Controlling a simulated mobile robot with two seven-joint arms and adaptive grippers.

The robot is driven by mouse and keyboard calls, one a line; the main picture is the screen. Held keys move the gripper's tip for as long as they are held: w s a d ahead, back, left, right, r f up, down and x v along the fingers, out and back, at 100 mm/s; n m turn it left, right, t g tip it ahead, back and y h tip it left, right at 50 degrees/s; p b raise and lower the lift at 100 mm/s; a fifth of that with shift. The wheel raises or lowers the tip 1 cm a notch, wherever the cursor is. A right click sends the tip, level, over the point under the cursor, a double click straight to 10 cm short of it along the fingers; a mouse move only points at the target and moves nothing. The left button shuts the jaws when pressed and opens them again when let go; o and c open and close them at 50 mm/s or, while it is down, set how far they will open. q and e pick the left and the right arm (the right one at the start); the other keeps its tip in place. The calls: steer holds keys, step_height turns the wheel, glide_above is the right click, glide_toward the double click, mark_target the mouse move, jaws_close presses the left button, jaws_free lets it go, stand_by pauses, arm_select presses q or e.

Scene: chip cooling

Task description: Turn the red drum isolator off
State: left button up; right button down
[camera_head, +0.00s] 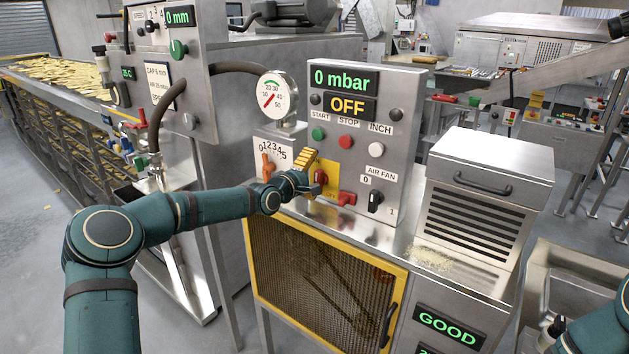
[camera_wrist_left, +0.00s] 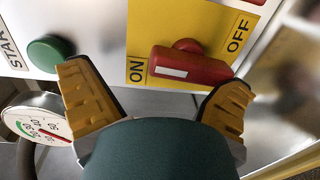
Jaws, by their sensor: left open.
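The red drum isolator is a red bar handle (camera_wrist_left: 190,68) with a white mark, on a yellow plate (camera_wrist_left: 215,22) labelled ON and OFF. In the left wrist view its white-marked end points at ON, and OFF is at the upper right. In the head view the red handle (camera_head: 320,177) is partly hidden by my gripper. My left gripper (camera_head: 309,172) is open in front of the plate. In the left wrist view its yellow fingers lie to either side of the handle; I cannot tell whether they touch it. A teal part of my right arm (camera_head: 600,332) shows at lower right.
A yellow-framed mesh guard (camera_head: 405,287) is below, a vented box (camera_head: 487,187) right.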

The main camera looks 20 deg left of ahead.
arm_select(q)
steer(key=shift+t, duration=0.5)
steer(key=r, duration=0.7)
steer(key=shift+s+d+r, duration=0.3)
steer(key=shift+d, duration=0.05)
steer(key=shift+w+r, duration=0.15)
steer(key=shift+r, duration=0.25)
arm_select(e)
steer(key=shift+s+r, duration=0.2)
arm_select(q)
steer(key=shift+a+f, duration=0.15)
steer(key=shift+f, duration=0.1)
steer(key=shift+s+a+f+b, duration=0.25)
steer(key=shift+s+f+b, duration=0.15)
steer(key=shift+s+b, duration=0.25)
glide_toward(322, 142)
steer(key=shift+a+v, duration=0.25)
steer(key=shift+v, duration=2.9)
steer(key=shift+s+a+f+p, duration=0.15)
steer(key=shift+s+p, duration=0.1)
steer(key=shift+s, duration=0.2)
steer(key=shift+s+a+f+p, duration=0.15)
steer(key=shift+s+f+p, duration=0.1)
steer(key=shift+s, duration=0.2)
steer(key=shift+s+a+f+p, duration=0.15)
steer(key=shift+s+p, duration=0.1)
steer(key=shift+s, duration=0.2)
arm_select(e)
steer(key=shift+w+d, duration=0.1)
steer(key=shift+d, duration=0.05)
